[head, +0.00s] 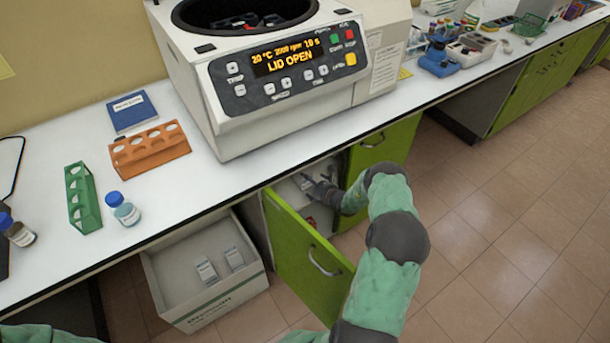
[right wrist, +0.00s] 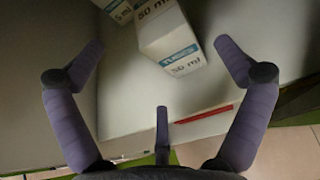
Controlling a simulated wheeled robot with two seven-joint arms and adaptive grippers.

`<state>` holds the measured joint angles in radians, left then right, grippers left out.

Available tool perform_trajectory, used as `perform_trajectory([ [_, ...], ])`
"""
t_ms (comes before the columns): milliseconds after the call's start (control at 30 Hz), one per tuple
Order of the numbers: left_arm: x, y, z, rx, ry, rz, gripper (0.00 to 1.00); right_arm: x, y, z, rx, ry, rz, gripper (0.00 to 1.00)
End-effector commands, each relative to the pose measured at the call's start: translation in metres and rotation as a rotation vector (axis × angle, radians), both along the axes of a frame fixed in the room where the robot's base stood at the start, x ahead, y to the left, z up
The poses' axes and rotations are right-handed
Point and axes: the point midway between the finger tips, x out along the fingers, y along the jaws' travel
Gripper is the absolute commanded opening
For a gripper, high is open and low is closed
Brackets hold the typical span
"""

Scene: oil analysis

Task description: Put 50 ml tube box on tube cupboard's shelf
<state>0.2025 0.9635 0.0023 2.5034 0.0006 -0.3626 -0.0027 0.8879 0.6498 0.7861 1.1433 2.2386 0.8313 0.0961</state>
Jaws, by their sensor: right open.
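A white box marked "50 ml" (right wrist: 168,38) stands on a pale surface in the right wrist view. Part of a second "50 ml" box (right wrist: 118,10) shows at the top edge, to its left. My right gripper (right wrist: 160,48) is open, with its fingers spread to either side of the nearer box and apart from it. In the head view my right gripper (head: 319,187) is inside the green cupboard, whose left door (head: 300,262) stands open. The cupboard's inside is partly hidden by my arm and the bench. My left gripper is out of view.
A white carton (head: 172,285) with small white boxes stands on the floor left of the open door. The centrifuge (head: 225,110) stands on the bench above. An orange rack (head: 150,150) and green rack (head: 83,200) are on the bench. Floor at right is clear.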

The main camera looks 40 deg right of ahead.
Motion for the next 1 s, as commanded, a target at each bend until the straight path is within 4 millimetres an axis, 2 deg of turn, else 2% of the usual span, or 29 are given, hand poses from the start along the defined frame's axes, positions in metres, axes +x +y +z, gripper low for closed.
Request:
perform_trajectory([
  [100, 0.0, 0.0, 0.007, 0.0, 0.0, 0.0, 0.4, -0.015, 0.001, 0.007, -0.001, 0.002, 0.0, 1.0],
  [267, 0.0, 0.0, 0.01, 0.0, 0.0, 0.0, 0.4, -0.024, 0.002, 0.01, 0.0, 0.001, 0.0, 1.0],
  [1000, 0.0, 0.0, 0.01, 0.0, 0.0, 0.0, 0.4, -0.025, 0.002, 0.01, -0.001, 0.001, 0.0, 1.0],
])
